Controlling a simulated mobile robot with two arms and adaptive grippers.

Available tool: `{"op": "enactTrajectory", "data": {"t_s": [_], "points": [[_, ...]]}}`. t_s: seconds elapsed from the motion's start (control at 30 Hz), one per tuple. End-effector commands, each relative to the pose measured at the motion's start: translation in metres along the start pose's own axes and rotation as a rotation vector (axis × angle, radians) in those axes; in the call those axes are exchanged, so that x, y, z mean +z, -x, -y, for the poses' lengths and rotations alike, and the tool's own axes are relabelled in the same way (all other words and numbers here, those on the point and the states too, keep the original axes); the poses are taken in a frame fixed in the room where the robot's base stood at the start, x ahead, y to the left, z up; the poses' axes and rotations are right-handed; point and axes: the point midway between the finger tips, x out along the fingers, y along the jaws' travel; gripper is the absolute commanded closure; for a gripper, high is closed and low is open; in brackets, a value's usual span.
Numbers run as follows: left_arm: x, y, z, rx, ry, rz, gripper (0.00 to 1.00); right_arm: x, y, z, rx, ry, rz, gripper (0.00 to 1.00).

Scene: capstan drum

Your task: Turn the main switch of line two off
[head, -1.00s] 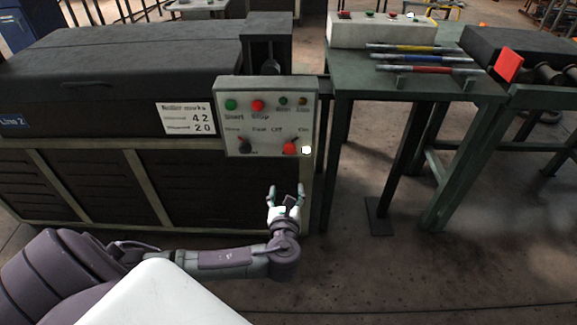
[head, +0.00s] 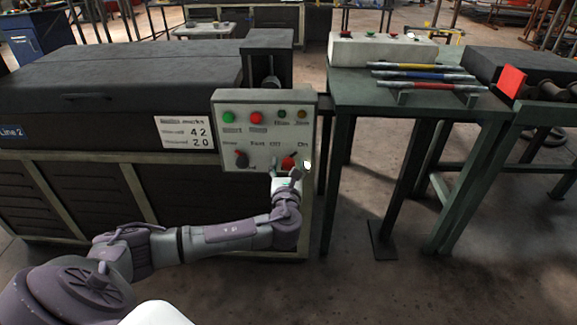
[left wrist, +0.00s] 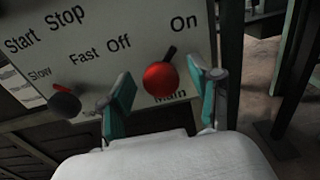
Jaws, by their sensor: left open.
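The main switch (head: 289,161) is a red knob at the lower right of the pale control panel (head: 264,103) on the Line 2 machine. In the left wrist view the red knob (left wrist: 160,80) has a dark pointer tilted up and right, toward "On"; "Off" is printed to its left. My left gripper (head: 286,174) is open, just in front of the panel by the knob. In the left wrist view its teal fingers (left wrist: 164,90) stand on either side of the knob; contact cannot be told. My right gripper is not in view.
A dark speed knob (head: 241,159) with a red pointer sits left of the switch. A green Start button (head: 229,117) and a red Stop button (head: 256,117) are above. A green table (head: 420,101) with several rods stands to the right.

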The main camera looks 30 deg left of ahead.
Motion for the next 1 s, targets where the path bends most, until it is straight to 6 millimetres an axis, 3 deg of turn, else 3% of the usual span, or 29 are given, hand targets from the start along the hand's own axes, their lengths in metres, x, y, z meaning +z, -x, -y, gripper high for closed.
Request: {"op": "enactTrajectory", "data": {"t_s": [0.4,0.77,1.0], "points": [[0.0003,-0.0098,0.0003,0.0,0.001,0.0,0.37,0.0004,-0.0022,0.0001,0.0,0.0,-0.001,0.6],[0.0001,-0.0095,0.0003,0.0,0.001,-0.001,0.95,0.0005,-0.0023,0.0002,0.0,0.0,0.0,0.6],[-0.0001,-0.0092,0.0005,-0.001,0.02,-0.002,0.97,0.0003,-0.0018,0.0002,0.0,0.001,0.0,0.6]]}}
